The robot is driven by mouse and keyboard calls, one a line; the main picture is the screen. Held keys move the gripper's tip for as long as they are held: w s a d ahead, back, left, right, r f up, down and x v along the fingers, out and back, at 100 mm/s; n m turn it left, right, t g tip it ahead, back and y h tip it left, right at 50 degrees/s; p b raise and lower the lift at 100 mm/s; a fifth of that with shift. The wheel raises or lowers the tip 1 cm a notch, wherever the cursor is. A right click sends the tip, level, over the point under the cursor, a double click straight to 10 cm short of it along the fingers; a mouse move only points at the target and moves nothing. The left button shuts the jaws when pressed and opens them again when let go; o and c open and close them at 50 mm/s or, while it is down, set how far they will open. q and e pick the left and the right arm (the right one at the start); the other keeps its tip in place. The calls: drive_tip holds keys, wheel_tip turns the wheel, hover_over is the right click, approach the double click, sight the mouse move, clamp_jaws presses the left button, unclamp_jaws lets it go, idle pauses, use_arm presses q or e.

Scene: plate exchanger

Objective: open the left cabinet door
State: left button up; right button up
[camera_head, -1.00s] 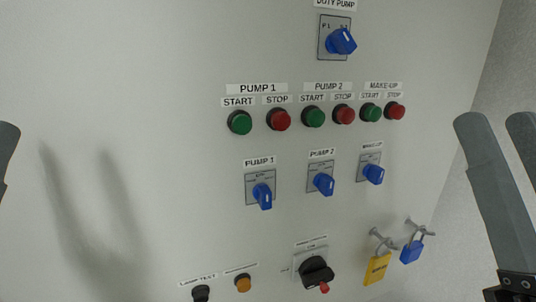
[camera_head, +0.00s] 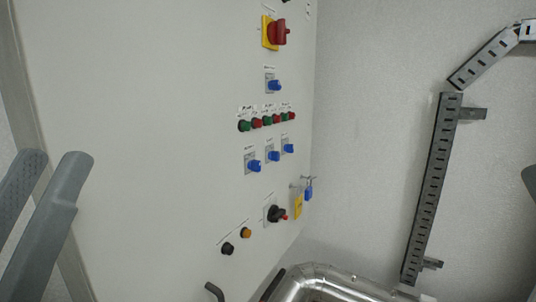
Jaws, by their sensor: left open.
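A large pale cabinet panel (camera_head: 150,90) fills the left half of the view and carries the pump controls. I cannot tell whether this panel is the left cabinet door itself. A dark curved part like a handle (camera_head: 213,290) shows low on it, cut off by the bottom edge. My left gripper (camera_head: 56,158) is at the left, in front of the panel's left edge, with its two grey fingers apart and nothing between them. It is well apart from the curved part in the picture. Only a dark bit of my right gripper (camera_head: 530,184) shows at the right edge.
The panel bears a red rotary switch (camera_head: 276,32), blue selector knobs, green and red buttons, a black rotary switch (camera_head: 276,214) and yellow (camera_head: 298,206) and blue padlocks. A shiny metal vessel (camera_head: 335,284) is at the bottom. A slotted metal rail (camera_head: 433,190) runs along the right wall.

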use_arm(q)
drive_tip(key=shift+w+d+y, duration=0.1)
drive_tip(key=shift+w+y, duration=0.15)
drive_tip(key=shift+y, duration=0.05)
drive_tip(key=shift+c, duration=0.5)
drive_tip(key=m+g+h+b, duration=0.2)
drive_tip(key=g+h+b, duration=0.1)
drive_tip(key=g+b, duration=0.55)
hover_over(229, 298)
drive_tip(key=s+d+p, duration=0.2)
drive_tip(key=s, duration=0.2)
drive_tip(key=shift+g, duration=0.75)
drive_tip(key=f, duration=3.9)
drive_tip(key=shift+s+a+f, duration=0.15)
drive_tip(key=shift+a+f, duration=0.1)
use_arm(e)
wheel_tip(229, 298, down, 7)
drive_tip(key=shift+w, duration=0.3)
use_arm(q)
clamp_jaws()
